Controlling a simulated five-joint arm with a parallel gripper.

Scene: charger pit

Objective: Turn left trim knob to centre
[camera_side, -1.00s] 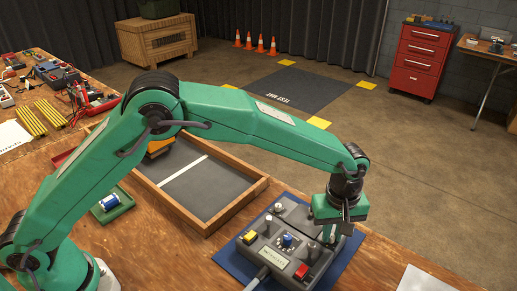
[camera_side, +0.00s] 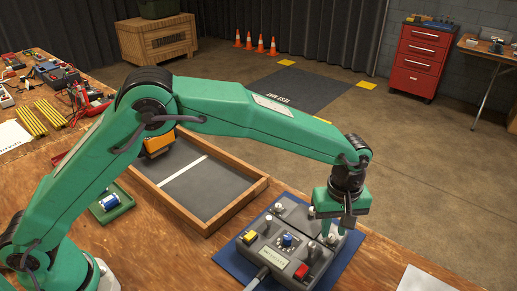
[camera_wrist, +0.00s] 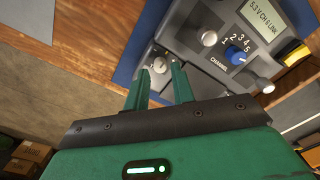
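The grey controller (camera_side: 275,262) sits on a blue mat. A small silver trim knob (camera_side: 332,238) at its right end is below my gripper (camera_side: 330,226) in the side view. In the wrist view the knob (camera_wrist: 160,65) shows between and just beyond the tips of my gripper (camera_wrist: 160,72). The fingers are apart, with a visible gap and nothing held. Another silver knob (camera_side: 278,208) sits at the controller's far left corner. I cannot tell from the frames which knob counts as left, or read their pointers.
A wooden-framed tray (camera_side: 262,182) lies to the left.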

